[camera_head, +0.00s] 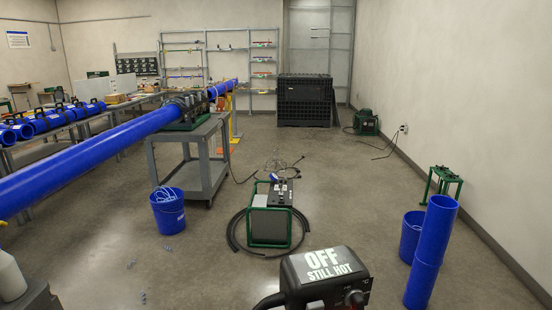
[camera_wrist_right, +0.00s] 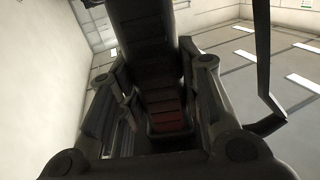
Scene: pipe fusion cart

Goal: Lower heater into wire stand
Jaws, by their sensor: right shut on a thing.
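The heater (camera_head: 328,270) is a dark housing at the bottom of the head view, with a white "OFF STILL HOT" label on top and a red-marked knob on its side. Its lower part is cut off by the frame. In the right wrist view, my right gripper (camera_wrist_right: 165,125) is shut around a dark ribbed handle (camera_wrist_right: 145,40), which seems to be the heater's. A thin wire frame (camera_head: 277,162), which looks like the wire stand, is on the floor behind the green-framed unit, well beyond the heater. My left gripper is not in view.
A green-framed unit (camera_head: 269,226) with a black hose (camera_head: 233,238) around it stands on the floor ahead. A grey cart (camera_head: 206,175) and a long blue pipe (camera_head: 95,157) are left. Blue upright pipe (camera_head: 431,250) and a bucket (camera_head: 411,238) stand right. Floor between is mostly clear.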

